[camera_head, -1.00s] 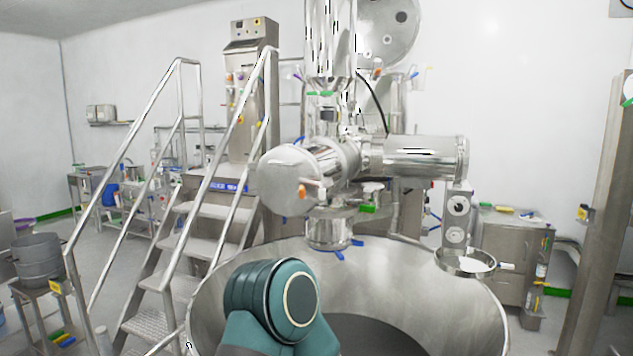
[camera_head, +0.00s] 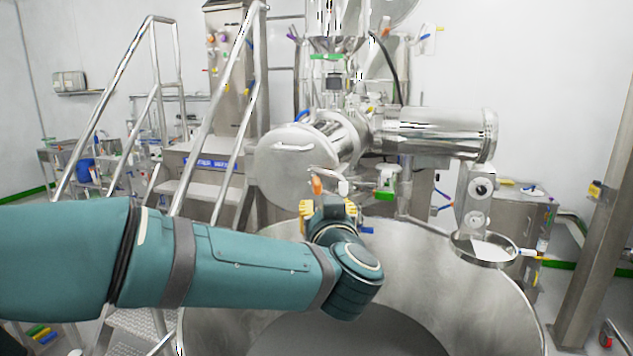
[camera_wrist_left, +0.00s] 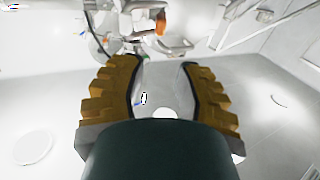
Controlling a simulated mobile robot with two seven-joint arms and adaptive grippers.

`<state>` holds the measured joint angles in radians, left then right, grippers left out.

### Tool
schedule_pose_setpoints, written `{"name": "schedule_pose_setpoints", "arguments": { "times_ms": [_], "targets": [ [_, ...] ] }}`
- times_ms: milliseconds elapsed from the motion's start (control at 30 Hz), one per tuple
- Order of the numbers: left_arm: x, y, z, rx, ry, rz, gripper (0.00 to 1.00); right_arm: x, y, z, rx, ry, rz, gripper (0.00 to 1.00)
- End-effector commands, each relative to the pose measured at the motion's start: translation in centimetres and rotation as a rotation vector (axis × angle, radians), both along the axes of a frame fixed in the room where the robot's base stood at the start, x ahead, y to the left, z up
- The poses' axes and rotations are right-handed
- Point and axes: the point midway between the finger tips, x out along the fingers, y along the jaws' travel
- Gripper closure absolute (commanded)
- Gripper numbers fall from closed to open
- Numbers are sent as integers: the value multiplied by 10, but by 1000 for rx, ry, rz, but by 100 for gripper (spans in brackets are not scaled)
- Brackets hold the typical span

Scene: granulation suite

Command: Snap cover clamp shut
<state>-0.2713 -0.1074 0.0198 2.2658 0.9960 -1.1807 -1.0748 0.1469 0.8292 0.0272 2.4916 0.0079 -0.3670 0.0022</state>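The round steel cover (camera_head: 283,168) closes the end of the horizontal housing above the big bowl. The clamp's orange handle (camera_head: 316,185) shows at the cover's lower right edge. My left gripper (camera_head: 328,206) is just below the clamp, its yellow ribbed fingers spread and pointing up towards it. In the left wrist view the fingers (camera_wrist_left: 161,70) are open with nothing between them. The orange handle (camera_wrist_left: 160,22) lies beyond the fingertips there, apart from them. Whether the clamp is latched is too small to tell. My right gripper is not in view.
The steel bowl (camera_head: 440,270) lies below and behind my left arm. A horizontal steel cylinder (camera_head: 430,130) extends right of the cover. Steps with handrails (camera_head: 210,115) stand at left. A round dish (camera_head: 483,250) on a bracket stands at the bowl's right side.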

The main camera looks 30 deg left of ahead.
Motion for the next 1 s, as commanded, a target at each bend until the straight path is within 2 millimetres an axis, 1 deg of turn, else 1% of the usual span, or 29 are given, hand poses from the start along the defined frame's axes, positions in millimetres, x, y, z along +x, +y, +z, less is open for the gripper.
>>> {"name": "schedule_pose_setpoints", "arguments": {
  "times_ms": [167,600,800,1000],
  "targets": [
    [17,14,-1,0,1,3,68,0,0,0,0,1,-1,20],
    [84,64,-1,2,2,2,68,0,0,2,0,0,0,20],
    [102,78,-1,0,1,0,68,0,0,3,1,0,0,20],
    [107,82,-1,1,1,-1,68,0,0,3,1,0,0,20]
  ]
}}
